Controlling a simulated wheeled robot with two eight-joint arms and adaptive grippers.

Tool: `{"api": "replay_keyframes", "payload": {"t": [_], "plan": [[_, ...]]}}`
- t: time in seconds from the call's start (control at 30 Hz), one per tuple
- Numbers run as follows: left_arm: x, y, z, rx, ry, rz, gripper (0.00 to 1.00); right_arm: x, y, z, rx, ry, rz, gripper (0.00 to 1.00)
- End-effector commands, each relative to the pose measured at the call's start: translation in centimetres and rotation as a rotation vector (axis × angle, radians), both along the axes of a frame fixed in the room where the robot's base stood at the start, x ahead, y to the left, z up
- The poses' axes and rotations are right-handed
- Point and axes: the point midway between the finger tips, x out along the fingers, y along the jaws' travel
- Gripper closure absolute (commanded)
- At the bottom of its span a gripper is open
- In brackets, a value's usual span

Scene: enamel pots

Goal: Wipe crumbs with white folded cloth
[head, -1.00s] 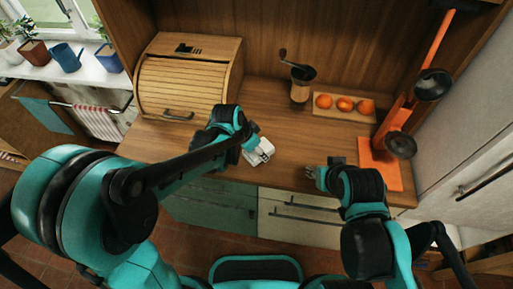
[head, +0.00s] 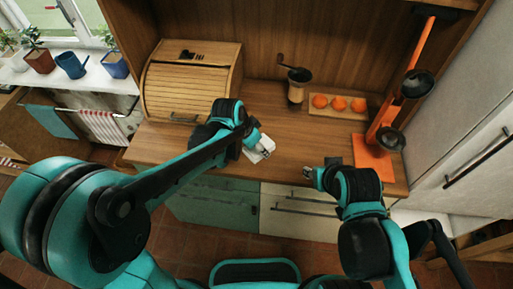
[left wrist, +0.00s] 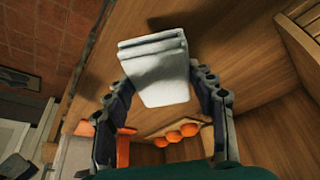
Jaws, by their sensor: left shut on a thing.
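The white folded cloth (head: 263,150) is held in my left gripper (head: 256,145) over the front middle of the wooden counter (head: 235,176). In the left wrist view the cloth (left wrist: 155,66) sits between the two fingers of the left gripper (left wrist: 163,92), which are shut on it. I cannot tell whether the cloth touches the counter. My right gripper (head: 308,172) is at the counter's front edge, right of the cloth, with nothing visible in it; its opening is too small to judge. I cannot make out any crumbs.
A wooden roll-top bread box (head: 190,85) stands at the back left. A coffee grinder (head: 297,88) and a board with three oranges (head: 339,103) are at the back. An orange press (head: 377,152) stands on the right. The counter between them is clear.

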Motion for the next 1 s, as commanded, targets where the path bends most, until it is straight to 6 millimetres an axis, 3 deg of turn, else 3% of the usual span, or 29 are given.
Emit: {"api": "replay_keyframes", "payload": {"t": [0.23,1.0], "plan": [[0.3,-0.3,2.0,0.000,0.000,0.003,0.72,0.0,0.0,1.6,0.000,0.000,0.000,0.62],[-0.2,-1.1,2.5,0.000,0.001,0.010,0.72,0.0,0.0,1.8,0.000,0.000,0.000,0.62]]}}
